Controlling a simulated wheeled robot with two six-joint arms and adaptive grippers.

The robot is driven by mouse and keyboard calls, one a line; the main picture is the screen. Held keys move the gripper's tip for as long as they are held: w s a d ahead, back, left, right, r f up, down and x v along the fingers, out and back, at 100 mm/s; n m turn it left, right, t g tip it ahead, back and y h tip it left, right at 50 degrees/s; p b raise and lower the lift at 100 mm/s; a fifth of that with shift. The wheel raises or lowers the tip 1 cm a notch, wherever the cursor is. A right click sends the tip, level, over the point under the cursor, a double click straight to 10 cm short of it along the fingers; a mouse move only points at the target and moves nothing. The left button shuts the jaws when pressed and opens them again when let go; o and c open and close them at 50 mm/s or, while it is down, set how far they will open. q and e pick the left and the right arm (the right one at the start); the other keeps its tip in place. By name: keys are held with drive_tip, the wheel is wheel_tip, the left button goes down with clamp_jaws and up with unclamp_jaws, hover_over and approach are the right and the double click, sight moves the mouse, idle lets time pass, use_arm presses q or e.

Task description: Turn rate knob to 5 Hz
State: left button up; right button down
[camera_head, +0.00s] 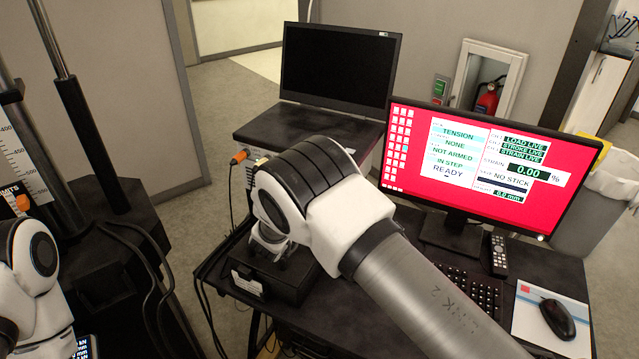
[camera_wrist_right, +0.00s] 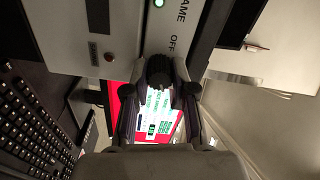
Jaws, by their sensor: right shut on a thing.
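In the right wrist view, a black ribbed knob (camera_wrist_right: 160,69) sits on the grey face of a control box (camera_wrist_right: 128,38). My right gripper (camera_wrist_right: 160,82) has its fingers on both sides of the knob and is shut on it. The knob's pointer and any rate scale cannot be made out. In the head view, my right arm reaches to the dark box on the desk (camera_head: 285,280) and hides the knob; the right gripper (camera_head: 268,243) is mostly covered by my wrist. Part of my left arm shows at the left edge, but its gripper is out of view.
A monitor (camera_head: 480,165) with a red screen reads "READY" and "NOT ARMED". A keyboard (camera_head: 465,290), a remote (camera_head: 499,254) and a mouse (camera_head: 557,319) lie on the desk. A dark second screen (camera_head: 338,65) stands behind. A dark machine column (camera_head: 80,130) stands at the left.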

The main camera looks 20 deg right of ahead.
idle(0.5)
drive_tip(key=c, duration=0.9)
unclamp_jaws()
drive_tip(key=shift+w, duration=0.1)
drive_tip(key=shift+c, duration=0.2)
drive_tip(key=shift+w+f, duration=0.1)
drive_tip(key=shift+w, duration=0.05)
